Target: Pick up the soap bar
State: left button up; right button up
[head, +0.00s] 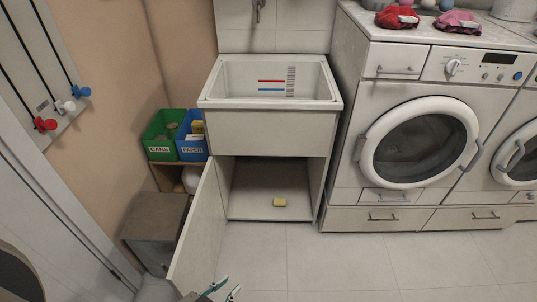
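My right gripper is not in view.
The cabinet door (197,229) stands open on the left, close to my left gripper. A washing machine (408,185) stands right of the cabinet. A green bin (162,138) and a blue bin (190,143) are at the left. The tiled floor (345,263) in front is clear.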

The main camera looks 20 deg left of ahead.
aim_at(277, 202)
jog(key=i+j+z, duration=0.15)
jog(key=i, duration=0.35)
jog(key=i+j+z, duration=0.15)
jog(key=i, duration=0.35)
jog(key=i+j+z, duration=0.1)
jog(key=i, duration=0.35)
jog(key=i+j+z, duration=0.2)
jog(key=k+j, duration=0.05)
jog(key=k, duration=0.05)
